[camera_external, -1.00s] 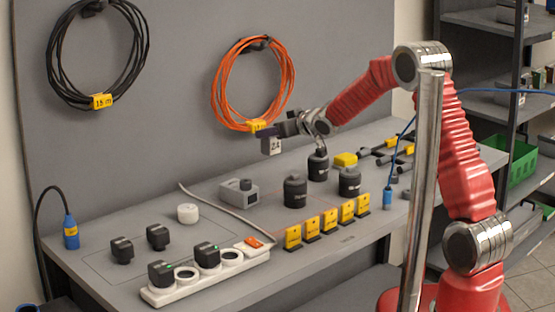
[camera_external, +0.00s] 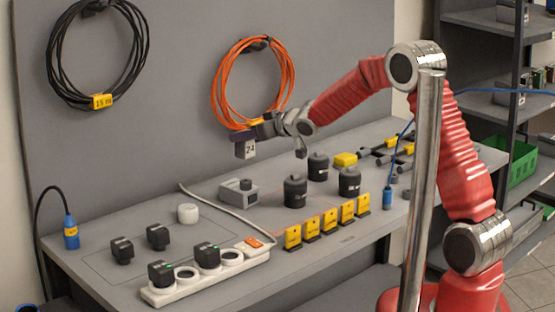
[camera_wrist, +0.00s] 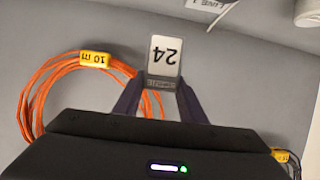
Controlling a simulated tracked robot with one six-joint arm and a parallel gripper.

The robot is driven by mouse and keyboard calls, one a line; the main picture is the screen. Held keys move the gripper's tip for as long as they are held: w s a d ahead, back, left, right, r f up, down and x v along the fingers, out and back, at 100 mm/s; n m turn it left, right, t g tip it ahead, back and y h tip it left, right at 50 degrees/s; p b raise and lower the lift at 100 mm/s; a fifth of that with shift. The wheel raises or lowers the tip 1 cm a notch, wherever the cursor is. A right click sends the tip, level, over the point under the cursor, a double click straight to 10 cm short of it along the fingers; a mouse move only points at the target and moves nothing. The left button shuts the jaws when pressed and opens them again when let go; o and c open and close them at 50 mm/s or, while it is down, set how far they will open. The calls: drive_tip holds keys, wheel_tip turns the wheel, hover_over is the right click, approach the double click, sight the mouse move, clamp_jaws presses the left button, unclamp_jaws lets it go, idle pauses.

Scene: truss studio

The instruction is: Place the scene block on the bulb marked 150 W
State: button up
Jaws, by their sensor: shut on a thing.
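My gripper (camera_external: 250,137) is shut on a small grey block with a white face marked 24 (camera_external: 245,150), held in the air over the back of the bench, in front of the orange cable coil. In the wrist view the block (camera_wrist: 165,60) sits between my two dark fingers (camera_wrist: 163,92), its 24 upside down. Below and to the right stand several dark, knobbed cylinders, one at the front (camera_external: 295,192), one at the back (camera_external: 318,168) and one to the right (camera_external: 349,183). They may be the bulbs; I cannot read their markings, so I cannot tell which is 150 W.
Yellow tags (camera_external: 326,221) line the front edge. A white power strip (camera_external: 205,276) with black plugs is front left. An orange coil (camera_external: 253,82) and a black coil (camera_external: 98,52) hang behind.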

drive_tip(key=s+a+r+n+g+y, duration=0.1)
drive_tip(key=s+a+n+g, duration=0.1)
drive_tip(key=s+a, duration=0.5)
drive_tip(key=s+a+r+n+g+y, duration=0.1)
drive_tip(key=s+a+r, duration=0.1)
drive_tip(key=s+a, duration=0.5)
drive_tip(key=s, duration=0.4)
drive_tip(key=shift+s+r+n+g, duration=0.15)
drive_tip(key=shift+n+g, duration=0.25)
drive_tip(key=shift+a, duration=0.1)
hover_over(189, 207)
wheel_tip(189, 207, down, 6)
drive_tip(key=shift+f, duration=0.25)
drive_tip(key=shift+f, duration=1.75)
